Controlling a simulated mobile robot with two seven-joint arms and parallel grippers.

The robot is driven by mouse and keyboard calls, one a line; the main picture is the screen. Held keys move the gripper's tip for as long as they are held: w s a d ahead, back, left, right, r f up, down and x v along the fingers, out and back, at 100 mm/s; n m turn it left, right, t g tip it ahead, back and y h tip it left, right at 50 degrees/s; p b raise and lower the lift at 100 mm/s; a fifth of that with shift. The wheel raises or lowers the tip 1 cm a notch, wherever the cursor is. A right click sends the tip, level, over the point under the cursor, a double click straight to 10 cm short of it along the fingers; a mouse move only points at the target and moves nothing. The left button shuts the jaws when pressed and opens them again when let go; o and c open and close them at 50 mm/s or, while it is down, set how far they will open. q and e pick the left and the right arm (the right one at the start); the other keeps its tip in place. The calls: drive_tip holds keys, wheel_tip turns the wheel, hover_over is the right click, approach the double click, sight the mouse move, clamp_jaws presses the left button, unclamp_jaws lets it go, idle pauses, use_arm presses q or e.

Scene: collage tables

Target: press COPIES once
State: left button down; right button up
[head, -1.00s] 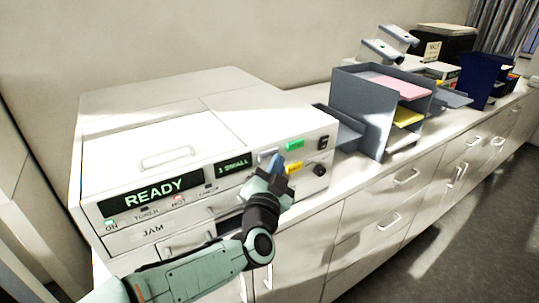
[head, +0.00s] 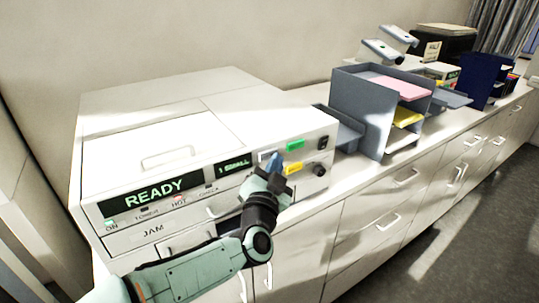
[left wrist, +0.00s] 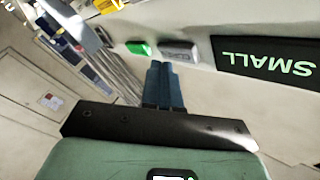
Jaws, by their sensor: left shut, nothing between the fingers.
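The white copier (head: 180,125) shows a READY display (head: 155,193) and a small display (head: 233,164) reading "1 SMALL". To the right of that are a pale grey button (head: 266,156), a green button (head: 295,145) and a yellow button (head: 293,168). Their labels are too small to read, so I cannot tell which is COPIES. My left gripper (head: 275,163) is shut and empty in front of the panel. In the left wrist view its blue fingertips (left wrist: 165,66) lie just below the grey button (left wrist: 179,51) and beside the green one (left wrist: 138,48). Contact is unclear. My right gripper is out of view.
A black switch (head: 322,143) and a round knob (head: 320,170) sit at the panel's right end. A grey paper tray rack (head: 352,105) stands right of the copier on the white cabinets (head: 370,215). Space in front of the panel is otherwise clear.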

use_arm(q)
drive_tip(key=shift+w+a, duration=0.4)
drive_tip(key=shift+w, duration=0.15)
idle(0.9)
drive_tip(key=shift+s+d, duration=0.5)
drive_tip(key=shift+s, duration=0.25)
drive_tip(key=s+d, duration=0.1)
drive_tip(key=s, duration=0.1)
drive_tip(key=s+d, duration=0.2)
idle(0.4)
idle(0.6)
